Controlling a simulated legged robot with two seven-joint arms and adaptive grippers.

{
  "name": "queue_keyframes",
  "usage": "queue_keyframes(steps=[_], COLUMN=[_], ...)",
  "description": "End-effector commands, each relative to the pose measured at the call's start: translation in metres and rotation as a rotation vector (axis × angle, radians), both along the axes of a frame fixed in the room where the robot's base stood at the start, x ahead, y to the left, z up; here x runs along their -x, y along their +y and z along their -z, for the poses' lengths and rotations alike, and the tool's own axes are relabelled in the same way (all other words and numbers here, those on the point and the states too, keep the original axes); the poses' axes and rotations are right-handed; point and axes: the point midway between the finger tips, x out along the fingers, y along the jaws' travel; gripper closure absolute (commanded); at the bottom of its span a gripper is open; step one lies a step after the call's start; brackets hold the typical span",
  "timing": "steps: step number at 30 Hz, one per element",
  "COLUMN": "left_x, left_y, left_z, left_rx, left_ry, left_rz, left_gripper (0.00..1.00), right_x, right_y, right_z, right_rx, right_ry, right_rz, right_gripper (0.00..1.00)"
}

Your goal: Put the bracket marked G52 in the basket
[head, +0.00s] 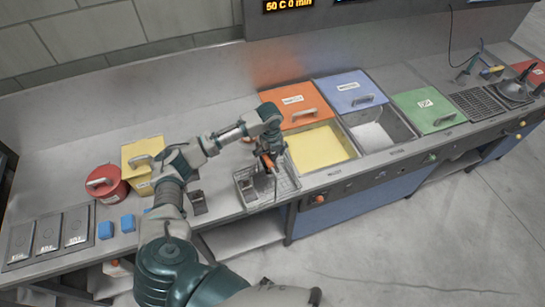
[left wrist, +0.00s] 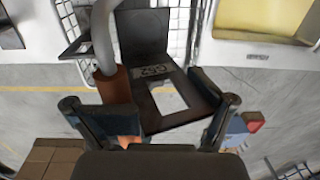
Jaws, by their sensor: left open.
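A dark, bent bracket (left wrist: 145,35) lies beyond and between the fingers in the left wrist view, at the basket. Another dark bracket (head: 197,203) stands on the counter left of the basket. My right gripper is out of view.
Basins with orange (head: 296,101), blue (head: 350,90) and green (head: 428,108) lids line the counter to the right. A red pot (head: 106,184), a yellow box (head: 141,160), blue blocks (head: 128,223) and dark panels (head: 47,235) are left.

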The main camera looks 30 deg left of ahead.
Motion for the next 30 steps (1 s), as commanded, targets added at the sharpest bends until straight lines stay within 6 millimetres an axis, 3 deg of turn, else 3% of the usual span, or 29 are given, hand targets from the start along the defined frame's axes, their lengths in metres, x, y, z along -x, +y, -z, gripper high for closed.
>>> queue_keyframes(steps=[1,8,14,21,25,30], left_x=[0.017,0.019,0.025,0.032,0.034,0.033], left_y=[-0.003,-0.006,-0.009,-0.013,-0.016,-0.017], left_z=[0.038,0.026,-0.018,-0.089,-0.115,-0.131], left_rx=[-0.015,-0.015,-0.013,-0.017,-0.019,-0.018], left_ry=[0.064,0.058,0.035,-0.005,-0.017,-0.021], left_rz=[0.006,0.006,0.009,0.005,0.002,0.001], left_gripper=[0.0,0.0,0.0,0.0,0.0,0.0], right_x=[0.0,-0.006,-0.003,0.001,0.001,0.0], right_y=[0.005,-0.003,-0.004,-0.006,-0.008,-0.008], right_z=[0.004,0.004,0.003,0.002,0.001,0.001], right_rx=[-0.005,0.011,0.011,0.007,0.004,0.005], right_ry=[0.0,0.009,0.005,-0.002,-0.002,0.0], right_rz=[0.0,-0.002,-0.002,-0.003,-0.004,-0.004], right_gripper=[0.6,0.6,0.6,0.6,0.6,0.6])
